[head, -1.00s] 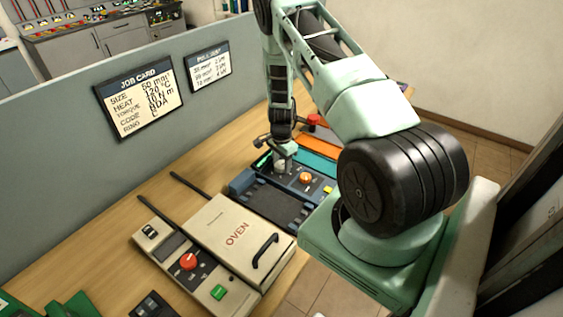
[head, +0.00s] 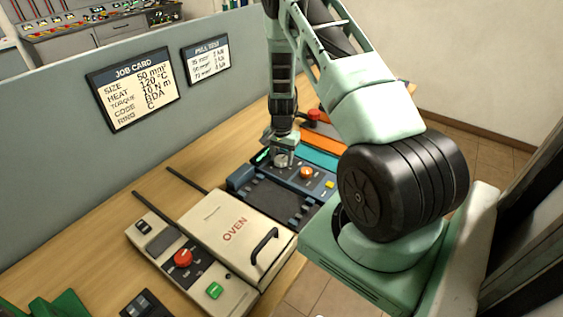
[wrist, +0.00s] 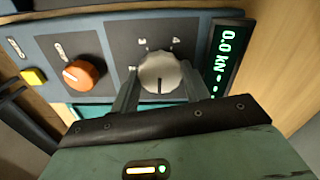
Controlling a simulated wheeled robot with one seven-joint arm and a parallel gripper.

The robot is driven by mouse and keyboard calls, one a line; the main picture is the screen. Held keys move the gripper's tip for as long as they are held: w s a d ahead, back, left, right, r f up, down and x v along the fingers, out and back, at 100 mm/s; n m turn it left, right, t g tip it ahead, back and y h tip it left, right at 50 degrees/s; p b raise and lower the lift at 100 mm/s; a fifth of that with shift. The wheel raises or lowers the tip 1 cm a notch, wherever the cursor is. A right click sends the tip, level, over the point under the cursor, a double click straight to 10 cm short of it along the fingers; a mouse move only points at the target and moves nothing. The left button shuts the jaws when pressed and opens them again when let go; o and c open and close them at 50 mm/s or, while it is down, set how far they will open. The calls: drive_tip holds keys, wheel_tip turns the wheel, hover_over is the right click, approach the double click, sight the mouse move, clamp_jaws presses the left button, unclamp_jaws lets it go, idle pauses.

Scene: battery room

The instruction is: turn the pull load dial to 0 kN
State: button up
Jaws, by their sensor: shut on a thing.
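The pull load dial, a light grey round knob (wrist: 160,73), sits on the dark panel of the pull tester (head: 252,196). A dark pointer line on the knob faces toward my gripper in the wrist view. My gripper (wrist: 160,88) is shut on the knob, one finger on each side. In the head view my gripper (head: 280,158) reaches down to the panel from above. The green display (wrist: 224,58) beside the knob reads 0.0 kN. The small scale marks around the knob are partly hidden by the fingers.
An orange knob (wrist: 83,74) and a yellow button (wrist: 33,77) share the panel. The oven (head: 236,229) with a red dial (head: 183,257) stands nearer on the bench. The job card (head: 136,89) and a second card (head: 206,61) hang on the partition.

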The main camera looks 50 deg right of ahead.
sight(281, 159)
drive_tip(key=n+b, duration=0.2)
drive_tip(key=n, duration=0.1)
drive_tip(key=shift+f+n, duration=0.1)
drive_tip(key=shift+n, duration=0.2)
drive_tip(key=shift+n+b, duration=0.95)
drive_tip(key=shift+n, duration=0.55)
drive_tip(key=o, duration=1)
drive_tip(key=shift+r, duration=0.25)
wheel_tip(281, 159, up, 17)
drive_tip(key=b, duration=0.3)
drive_tip(key=shift+r+b, duration=0.1)
drive_tip(key=shift+b, duration=0.25)
drive_tip(key=shift+a, duration=0.1)
